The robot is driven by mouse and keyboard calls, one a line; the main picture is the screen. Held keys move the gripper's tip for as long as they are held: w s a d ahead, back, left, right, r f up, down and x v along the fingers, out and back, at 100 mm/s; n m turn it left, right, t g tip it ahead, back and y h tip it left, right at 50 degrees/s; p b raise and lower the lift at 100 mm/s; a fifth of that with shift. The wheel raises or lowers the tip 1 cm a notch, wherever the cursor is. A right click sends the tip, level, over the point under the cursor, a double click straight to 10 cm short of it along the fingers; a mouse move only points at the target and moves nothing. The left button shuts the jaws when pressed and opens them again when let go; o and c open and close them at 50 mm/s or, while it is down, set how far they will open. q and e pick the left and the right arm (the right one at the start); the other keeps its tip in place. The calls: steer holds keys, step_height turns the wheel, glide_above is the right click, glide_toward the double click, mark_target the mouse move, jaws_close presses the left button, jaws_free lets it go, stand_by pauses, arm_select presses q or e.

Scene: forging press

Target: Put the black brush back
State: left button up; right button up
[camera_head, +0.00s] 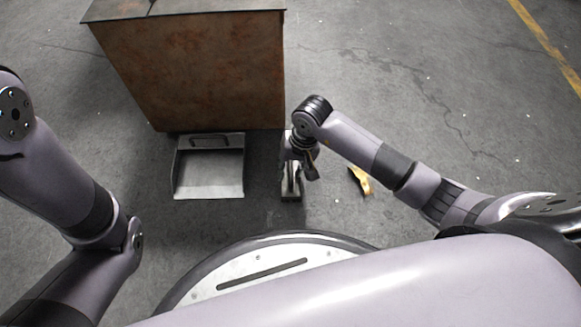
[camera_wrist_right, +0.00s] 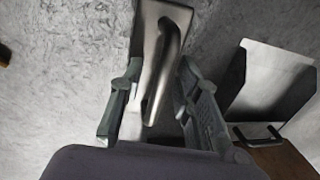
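My right gripper (camera_head: 299,168) points down at the floor between the dustpan and a yellow object. A dark grey, metallic-looking tool (camera_head: 291,190) with a flat body lies right under it; I cannot tell for sure that it is the black brush. In the right wrist view the tool (camera_wrist_right: 150,25) shows a flat plate and a bent round handle. The fingers of the right gripper (camera_wrist_right: 155,88) stand apart on either side of the handle, with a gap at least on the right. My left gripper is out of view; only the left arm shows.
A grey dustpan (camera_head: 208,175) lies on the floor left of the tool and shows in the right wrist view (camera_wrist_right: 285,62). A rusty metal cabinet (camera_head: 195,75) stands behind it. A small yellow object (camera_head: 361,181) lies to the right. The floor (camera_head: 430,90) further right is clear.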

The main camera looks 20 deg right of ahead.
steer(key=shift+r, duration=0.3)
step_height(320, 180, up, 12)
steer(key=d+p, duration=0.2)
steer(key=p, duration=0.5)
steer(key=shift+s+f+p, duration=0.25)
steer(key=shift+s+p, duration=0.05)
steer(key=shift+s, duration=0.05)
